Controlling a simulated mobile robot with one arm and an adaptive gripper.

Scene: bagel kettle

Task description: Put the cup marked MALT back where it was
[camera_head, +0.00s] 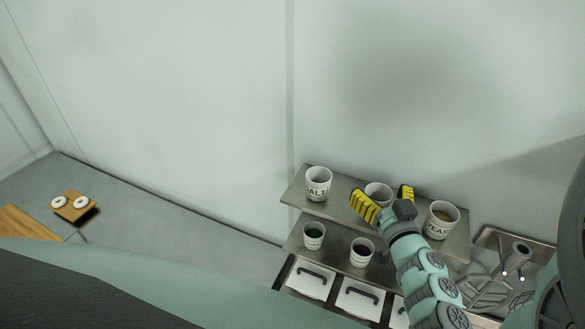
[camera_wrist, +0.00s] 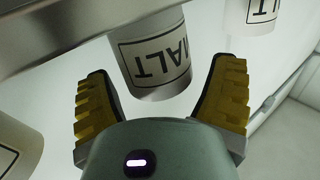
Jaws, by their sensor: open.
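The cup between my fingers is the middle white cup (camera_head: 377,188) on the upper metal shelf (camera_head: 342,211). In the wrist view this cup (camera_wrist: 154,62) appears upside down, with a label showing "ALT" and part of a letter before it. It seems to stand upright on the shelf. My gripper (camera_head: 384,199) is open, with one yellow finger on each side of the cup. The wrist view shows the open gripper (camera_wrist: 160,72) with gaps beside the cup. Another cup (camera_head: 318,184), also showing "ALT", stands at the shelf's left; its first letter is unclear.
A YEAST cup (camera_head: 441,220) stands right of my gripper. The lower shelf holds a cup with green contents (camera_head: 314,236) and one with dark contents (camera_head: 361,252). White drawers (camera_head: 307,280) are below. A wooden board (camera_head: 76,213) with two pale rings lies far left.

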